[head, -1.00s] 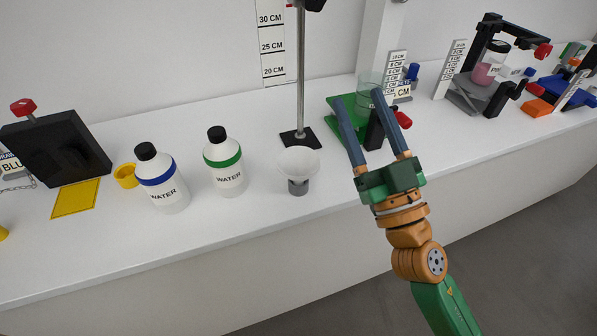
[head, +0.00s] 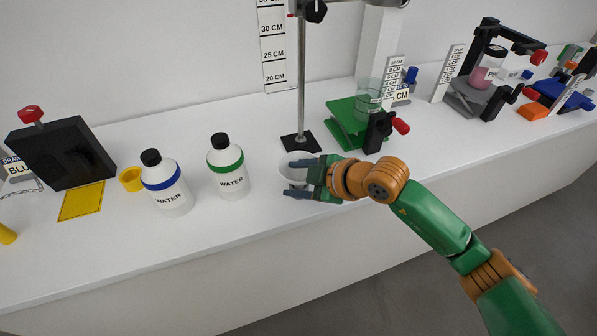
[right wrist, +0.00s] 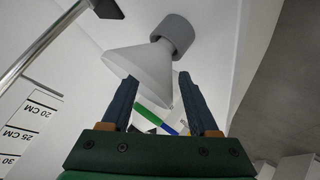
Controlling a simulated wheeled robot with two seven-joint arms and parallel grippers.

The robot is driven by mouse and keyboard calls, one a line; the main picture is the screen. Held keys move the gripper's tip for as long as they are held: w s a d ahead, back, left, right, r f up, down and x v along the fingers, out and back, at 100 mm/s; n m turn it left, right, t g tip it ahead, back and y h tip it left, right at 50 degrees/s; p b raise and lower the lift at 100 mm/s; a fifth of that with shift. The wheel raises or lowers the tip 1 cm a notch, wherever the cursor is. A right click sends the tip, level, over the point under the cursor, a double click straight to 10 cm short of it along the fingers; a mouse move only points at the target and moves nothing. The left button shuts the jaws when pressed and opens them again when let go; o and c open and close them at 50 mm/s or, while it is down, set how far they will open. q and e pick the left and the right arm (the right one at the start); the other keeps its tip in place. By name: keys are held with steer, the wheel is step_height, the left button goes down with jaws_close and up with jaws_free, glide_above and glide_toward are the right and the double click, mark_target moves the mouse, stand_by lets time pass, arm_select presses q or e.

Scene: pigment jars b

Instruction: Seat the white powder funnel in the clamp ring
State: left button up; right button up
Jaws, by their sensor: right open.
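The white powder funnel (head: 291,173) stands on the bench in front of the stand, partly hidden by my right gripper. The right wrist view shows its wide cone (right wrist: 143,70) and a grey cylindrical holder (right wrist: 173,35) at its narrow end. My right gripper (head: 288,179) is open, its fingers lying level on either side of the funnel. In the right wrist view its fingertips (right wrist: 155,85) reach the cone's rim; contact cannot be told. A black clamp (head: 315,11) sits high on the stand's rod (head: 301,80); the ring is not clearly seen. My left gripper is out of view.
Two water bottles, one green-banded (head: 229,167) and one blue-banded (head: 166,184), stand left of the funnel. The stand's black base (head: 300,143) is just behind it. A green stand with a glass beaker (head: 368,98) is at the right. Bare bench lies in front.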

jaws_close()
stand_by(0.3)
